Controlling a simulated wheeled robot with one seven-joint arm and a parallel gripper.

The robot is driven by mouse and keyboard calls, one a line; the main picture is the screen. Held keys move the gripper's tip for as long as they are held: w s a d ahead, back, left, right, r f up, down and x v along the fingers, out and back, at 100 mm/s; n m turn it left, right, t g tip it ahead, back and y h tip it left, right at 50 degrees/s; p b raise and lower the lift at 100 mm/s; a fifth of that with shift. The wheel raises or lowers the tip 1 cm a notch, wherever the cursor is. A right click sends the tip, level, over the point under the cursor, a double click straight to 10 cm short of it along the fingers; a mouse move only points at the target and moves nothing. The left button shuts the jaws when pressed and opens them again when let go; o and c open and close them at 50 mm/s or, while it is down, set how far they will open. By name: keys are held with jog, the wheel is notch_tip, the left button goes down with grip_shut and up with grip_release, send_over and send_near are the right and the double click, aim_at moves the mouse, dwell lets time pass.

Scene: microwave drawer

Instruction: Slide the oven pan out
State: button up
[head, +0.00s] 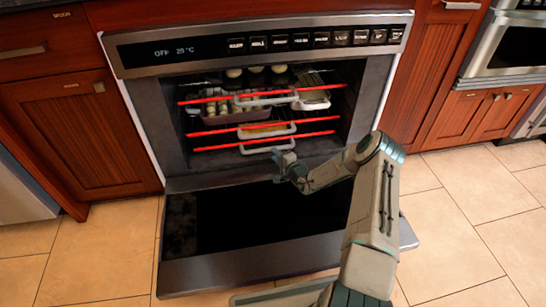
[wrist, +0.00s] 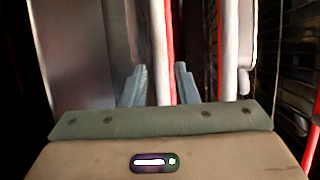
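The oven (head: 180,130) stands with its door (head: 250,270) folded down. Inside are red-edged racks with light U-shaped handles: an upper handle (head: 265,98), a middle handle (head: 267,131) and a lower handle (head: 268,147). My gripper (head: 283,160) is at the oven opening, just below and right of the lower handle. In the wrist view my gripper (wrist: 160,85) has its two fingers apart, with a pale bar (wrist: 158,45) and a red rack edge (wrist: 169,40) seen between them. Contact with the bar cannot be told.
A loaded pan (head: 222,113) sits on the upper rack, with pale round items above it. Wooden cabinets (head: 75,130) flank the oven. The lowered door lies under my arm. Tiled floor (head: 480,220) is clear on the right.

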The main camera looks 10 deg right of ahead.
jog(key=shift+b+x, duration=0.65)
jog(key=shift+x, duration=1.25)
